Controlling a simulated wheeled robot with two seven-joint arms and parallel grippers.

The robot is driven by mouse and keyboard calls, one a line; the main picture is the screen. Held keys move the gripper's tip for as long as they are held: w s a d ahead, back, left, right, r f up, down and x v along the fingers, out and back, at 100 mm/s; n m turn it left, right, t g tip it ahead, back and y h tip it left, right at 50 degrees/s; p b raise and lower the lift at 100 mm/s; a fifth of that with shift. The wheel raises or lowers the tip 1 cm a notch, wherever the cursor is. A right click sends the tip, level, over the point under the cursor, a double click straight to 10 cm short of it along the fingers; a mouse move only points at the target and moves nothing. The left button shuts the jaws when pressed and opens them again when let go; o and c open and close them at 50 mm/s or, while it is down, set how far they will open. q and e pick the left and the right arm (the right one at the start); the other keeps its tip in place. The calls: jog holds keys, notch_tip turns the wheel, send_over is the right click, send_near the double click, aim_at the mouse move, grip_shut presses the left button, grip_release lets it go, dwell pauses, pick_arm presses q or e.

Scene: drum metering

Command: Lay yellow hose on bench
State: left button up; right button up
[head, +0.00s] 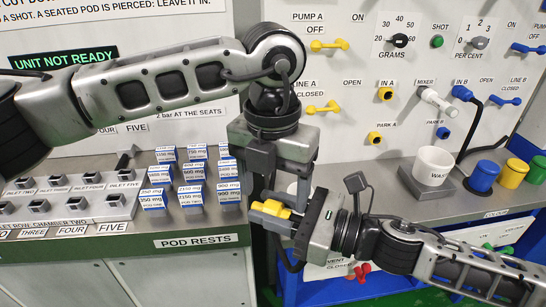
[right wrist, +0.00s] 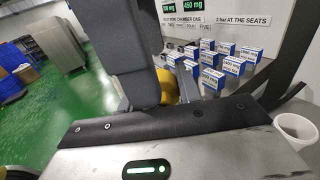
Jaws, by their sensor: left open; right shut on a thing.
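My right gripper (head: 282,217) is shut on a yellow piece (head: 271,208), which looks like the yellow hose's end. It is held in front of the gap beside the pod rests. Part of the yellow piece shows in the right wrist view (right wrist: 166,88), mostly hidden by the gripper. The rest of the hose cannot be made out. My left gripper (head: 283,180) is open and points down just above and behind the right gripper's fingers. Whether they touch is unclear. The grey bench (head: 400,195) lies to the right, partly behind my right arm.
Several labelled boxes (head: 190,180) stand on the pod rests at left. A white waste cup (head: 433,168) and blue, yellow and green cups (head: 484,175) stand on the right bench. The panel has yellow ports IN A (head: 385,94) and PARK A (head: 375,138). A blue plug (head: 462,93) sits at IN B.

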pick_arm(q)
jog(key=shift+f, duration=1.1)
jog(key=c, duration=0.8)
jog(key=shift+c, duration=0.4)
pick_arm(e)
jog(key=o, duration=1.3)
jog(key=shift+d, duration=0.1)
